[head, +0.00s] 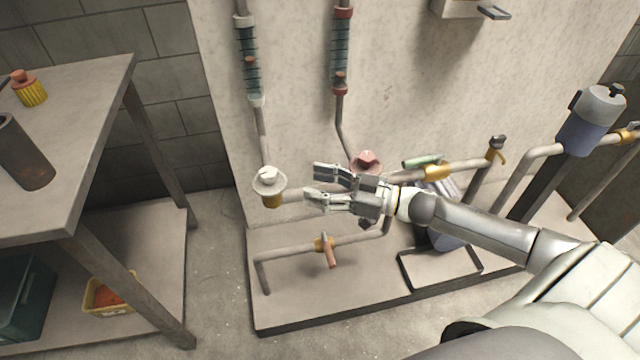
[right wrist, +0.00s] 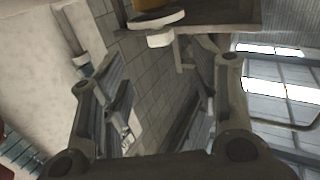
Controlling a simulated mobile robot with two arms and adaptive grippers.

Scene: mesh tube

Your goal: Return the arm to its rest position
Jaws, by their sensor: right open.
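My right gripper (head: 312,183) is open and empty in the middle of the head view. It points left, with its fingers just right of a white-capped pipe fitting (head: 269,181) that has a yellow collar. In the right wrist view my two fingers (right wrist: 160,105) are spread wide with nothing between them. A white and yellow fitting (right wrist: 160,20) shows beyond them at the top. My right arm reaches in from the lower right of the head view. It passes in front of the pipework and hides part of it. My left gripper is not in view.
Pipes and a red fitting (head: 367,162) lie close around my gripper.

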